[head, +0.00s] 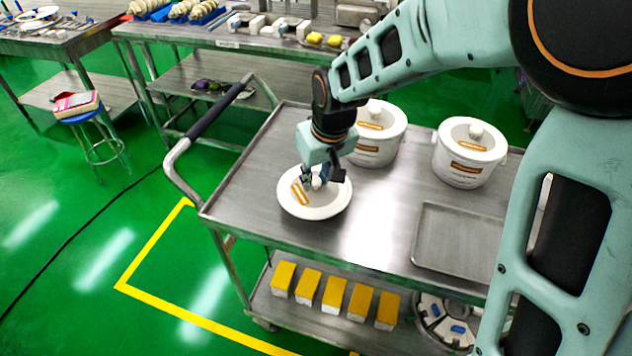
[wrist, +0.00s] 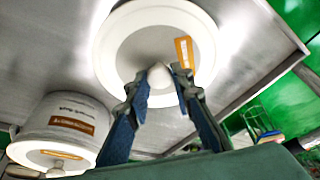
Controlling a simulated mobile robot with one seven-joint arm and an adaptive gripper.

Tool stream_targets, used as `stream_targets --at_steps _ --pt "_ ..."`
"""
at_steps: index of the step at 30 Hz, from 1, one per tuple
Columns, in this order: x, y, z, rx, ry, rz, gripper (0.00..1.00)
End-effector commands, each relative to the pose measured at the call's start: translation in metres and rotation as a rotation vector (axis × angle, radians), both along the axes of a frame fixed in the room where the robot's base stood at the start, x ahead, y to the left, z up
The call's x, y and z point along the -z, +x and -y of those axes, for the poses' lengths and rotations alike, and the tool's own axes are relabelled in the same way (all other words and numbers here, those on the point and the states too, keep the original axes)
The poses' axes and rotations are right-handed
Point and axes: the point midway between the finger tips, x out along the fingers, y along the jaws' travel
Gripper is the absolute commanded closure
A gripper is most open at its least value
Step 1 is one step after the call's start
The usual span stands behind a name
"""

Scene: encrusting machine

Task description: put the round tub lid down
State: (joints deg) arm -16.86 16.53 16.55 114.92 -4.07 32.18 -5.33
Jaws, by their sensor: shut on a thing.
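The round tub lid (head: 333,206) is a white disc with a raised rim and an orange label. It is at the left end of the steel cart top, flat or nearly flat; whether it touches the surface I cannot tell. My gripper (head: 316,183) is above its middle. In the wrist view the lid (wrist: 112,50) fills the upper middle, and my gripper (wrist: 160,80) is shut on its pale round knob between the two fingertips.
Two white lidded tubs, one behind the lid (head: 375,150) and one to the right (head: 467,175), stand on the cart (head: 240,195). A shallow metal tray (head: 455,240) lies at the right. Yellow-topped blocks (head: 333,293) sit on the lower shelf. The cart handle (head: 218,112) rises at the left.

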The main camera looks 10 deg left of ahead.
Motion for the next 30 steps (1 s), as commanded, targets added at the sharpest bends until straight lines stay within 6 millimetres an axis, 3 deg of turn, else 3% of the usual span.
stream_targets --at_steps 7,19,20,21,24,30 --pt "0.035 -0.001 -0.005 -0.001 -0.001 -0.003 1.0" --pt "0.041 -0.001 -0.005 0.0 -0.001 -0.001 1.0" --pt "0.039 0.0 -0.005 0.0 -0.001 -0.001 0.75" --pt "0.039 -0.001 -0.005 0.0 -0.001 -0.001 0.71" --pt "0.039 -0.001 -0.005 0.0 -0.001 -0.001 0.61" --pt "0.039 -0.001 -0.005 -0.001 -0.001 -0.001 0.61"
